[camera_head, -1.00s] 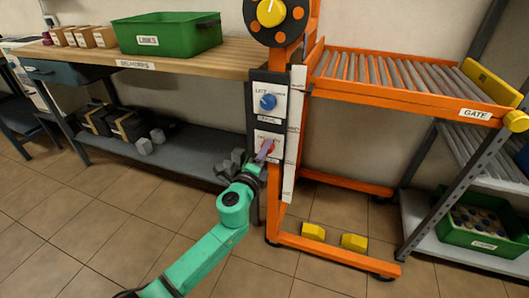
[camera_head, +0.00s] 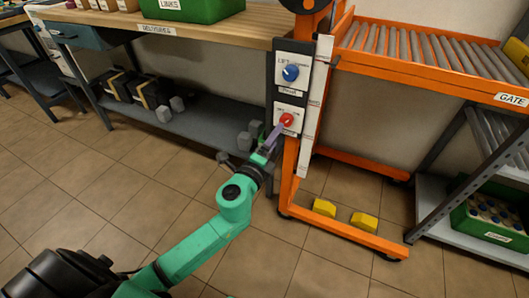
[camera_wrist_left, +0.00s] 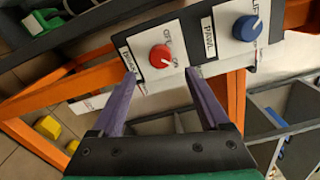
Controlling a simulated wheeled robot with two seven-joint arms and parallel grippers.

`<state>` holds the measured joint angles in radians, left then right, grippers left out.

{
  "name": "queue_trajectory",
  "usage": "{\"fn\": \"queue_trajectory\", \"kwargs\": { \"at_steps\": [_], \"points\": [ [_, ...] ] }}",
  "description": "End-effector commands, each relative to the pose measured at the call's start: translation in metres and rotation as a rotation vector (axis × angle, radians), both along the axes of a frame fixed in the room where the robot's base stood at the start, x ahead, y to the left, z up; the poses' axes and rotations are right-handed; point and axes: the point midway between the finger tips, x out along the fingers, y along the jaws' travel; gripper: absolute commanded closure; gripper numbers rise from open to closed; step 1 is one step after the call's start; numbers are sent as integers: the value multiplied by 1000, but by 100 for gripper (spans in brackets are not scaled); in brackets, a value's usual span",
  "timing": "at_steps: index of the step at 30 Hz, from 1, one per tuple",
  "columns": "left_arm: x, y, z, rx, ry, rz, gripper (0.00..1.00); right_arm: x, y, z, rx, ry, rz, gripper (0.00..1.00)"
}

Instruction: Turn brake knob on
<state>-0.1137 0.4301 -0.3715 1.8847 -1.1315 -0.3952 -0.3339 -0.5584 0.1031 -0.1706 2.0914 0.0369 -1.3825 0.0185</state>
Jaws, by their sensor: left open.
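The red knob (camera_head: 287,119) sits on a white plate on the upright dark panel of the orange frame, below the blue knob (camera_head: 291,72). In the left wrist view the red knob (camera_wrist_left: 160,57) has OFF and ON lettering beside it, and the blue knob (camera_wrist_left: 247,28) has a label that seems to read PAWL. The label by the red knob is too small to read surely. My left gripper (camera_head: 276,132) is open and empty, with purple fingers pointing at the red knob. In the wrist view the knob lies between and beyond the fingertips (camera_wrist_left: 163,76), apparently untouched. My right gripper is out of view.
The orange frame (camera_head: 345,228) carries a roller rack at the right. Two yellow blocks (camera_head: 344,214) lie near its foot. A wooden bench (camera_head: 190,35) with a green LINKS bin stands at the left. A green crate (camera_head: 490,215) is on the right shelf. Floor in front is clear.

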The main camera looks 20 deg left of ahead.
Motion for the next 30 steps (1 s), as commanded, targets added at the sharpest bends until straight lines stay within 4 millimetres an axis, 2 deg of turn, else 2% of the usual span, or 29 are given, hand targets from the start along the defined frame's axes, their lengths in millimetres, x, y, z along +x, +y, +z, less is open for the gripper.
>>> {"fn": "queue_trajectory", "kwargs": {
  "at_steps": [2,3,6,9,13,26,28,30],
  "points": [
    [-24,1,-3,1,5,-1,21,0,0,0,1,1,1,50],
    [-35,2,-4,0,5,-1,21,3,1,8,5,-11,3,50],
    [-56,4,-4,-1,4,0,21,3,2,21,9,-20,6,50],
    [-69,5,-3,0,2,0,21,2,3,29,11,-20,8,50],
    [-76,5,-1,2,1,0,21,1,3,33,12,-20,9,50],
    [-75,7,-1,-14,6,10,21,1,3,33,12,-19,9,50],
    [-74,23,-8,-98,38,73,21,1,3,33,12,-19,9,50],
    [-76,53,-27,-277,118,208,21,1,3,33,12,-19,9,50]
  ]
}}
